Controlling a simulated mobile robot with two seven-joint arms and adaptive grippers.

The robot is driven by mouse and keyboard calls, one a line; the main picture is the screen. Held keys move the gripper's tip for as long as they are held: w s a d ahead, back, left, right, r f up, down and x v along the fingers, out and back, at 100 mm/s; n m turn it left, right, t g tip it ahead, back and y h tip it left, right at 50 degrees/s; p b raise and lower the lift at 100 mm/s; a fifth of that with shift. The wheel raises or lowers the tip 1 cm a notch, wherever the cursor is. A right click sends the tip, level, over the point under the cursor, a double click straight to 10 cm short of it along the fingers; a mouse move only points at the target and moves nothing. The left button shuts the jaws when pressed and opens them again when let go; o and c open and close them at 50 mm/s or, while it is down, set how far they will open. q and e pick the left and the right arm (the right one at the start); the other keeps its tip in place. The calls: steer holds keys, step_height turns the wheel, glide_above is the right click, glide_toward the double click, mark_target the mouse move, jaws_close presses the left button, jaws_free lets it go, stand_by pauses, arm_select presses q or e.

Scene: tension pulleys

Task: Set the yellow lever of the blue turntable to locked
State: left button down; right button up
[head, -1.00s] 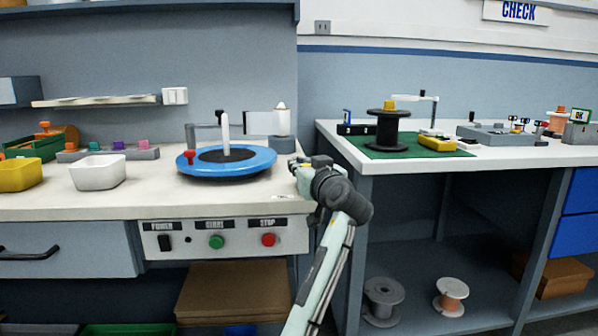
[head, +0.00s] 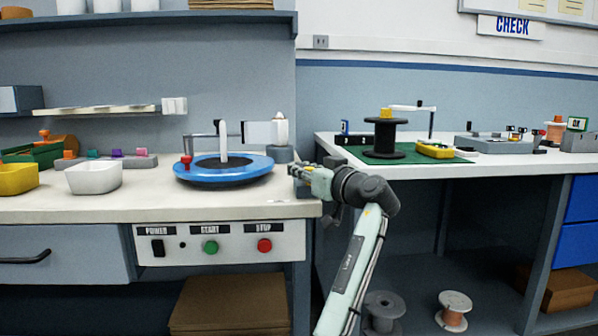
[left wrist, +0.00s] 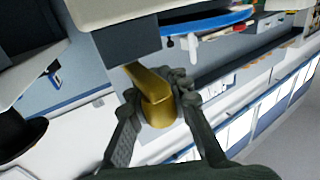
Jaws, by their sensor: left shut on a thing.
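The blue turntable (head: 255,172) sits on the left bench near its right end, with a white post standing at its middle. Its blue rim also shows at the top of the left wrist view (left wrist: 222,24). My left gripper (head: 299,173) is at the bench's right edge, beside the turntable. In the left wrist view the yellow lever (left wrist: 157,106) lies between the fingers of my left gripper (left wrist: 160,92), which are shut on it. The lever comes out from under a dark grey block. In the head view the gripper hides the lever. My right gripper is not in view.
A panel with POWER, START and STOP controls (head: 220,244) is on the bench front. A white bin (head: 95,178) stands left of the turntable. The right bench holds a black spool (head: 386,140) on a green mat. A gap separates the benches.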

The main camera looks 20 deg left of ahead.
arm_select(q)
steer(key=c, duration=1.4)
jaws_free()
steer(key=shift+c, duration=0.2)
steer(key=v, duration=1.2)
steer(key=shift+d, duration=0.2)
